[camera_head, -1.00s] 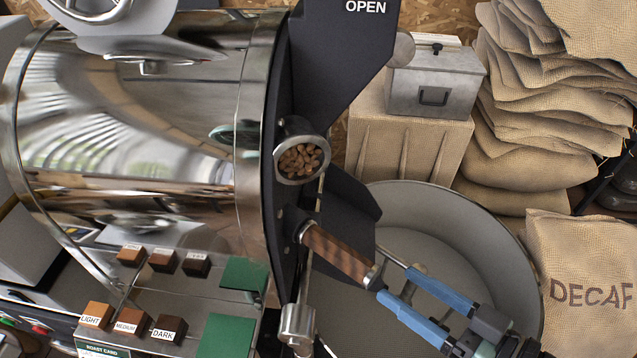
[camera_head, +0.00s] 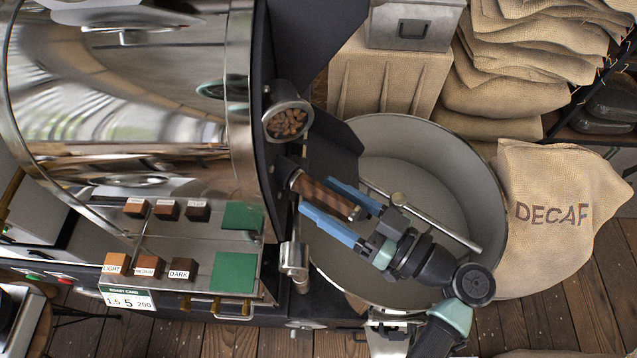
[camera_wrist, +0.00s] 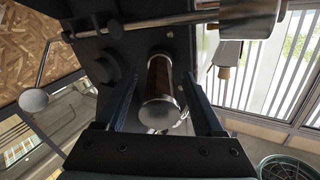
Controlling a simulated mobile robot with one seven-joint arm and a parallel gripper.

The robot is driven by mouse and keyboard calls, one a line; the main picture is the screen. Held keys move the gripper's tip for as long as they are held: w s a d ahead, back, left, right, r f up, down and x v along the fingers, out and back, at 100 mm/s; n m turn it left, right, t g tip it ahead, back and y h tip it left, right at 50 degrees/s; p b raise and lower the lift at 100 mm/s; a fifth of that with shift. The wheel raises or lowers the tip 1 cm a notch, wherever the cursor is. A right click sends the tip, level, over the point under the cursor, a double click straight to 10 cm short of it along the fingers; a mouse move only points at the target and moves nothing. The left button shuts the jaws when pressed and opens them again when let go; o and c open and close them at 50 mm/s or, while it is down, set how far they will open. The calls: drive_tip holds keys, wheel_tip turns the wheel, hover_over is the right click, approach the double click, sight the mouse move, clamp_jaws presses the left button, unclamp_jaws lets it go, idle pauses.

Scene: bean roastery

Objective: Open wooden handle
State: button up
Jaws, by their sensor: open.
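The wooden handle (camera_head: 325,196) is a dark brown striped cylinder with metal end caps. It sticks out from the black front plate of the roaster, pointing down and to the right. My gripper (camera_head: 322,203) has its two blue fingers spread on either side of the handle in the head view. In the wrist view the handle (camera_wrist: 160,90) stands end-on between the two dark fingers (camera_wrist: 163,100), with gaps visible on both sides. My gripper is open.
A round metal cooling pan (camera_head: 478,165) with a stirring arm (camera_head: 420,215) lies beneath my gripper. A DECAF sack (camera_head: 550,195) stands at right.

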drive_tip(key=shift+x, duration=1.05)
drive_tip(key=shift+d, duration=0.1)
clamp_jaws()
idle(0.6)
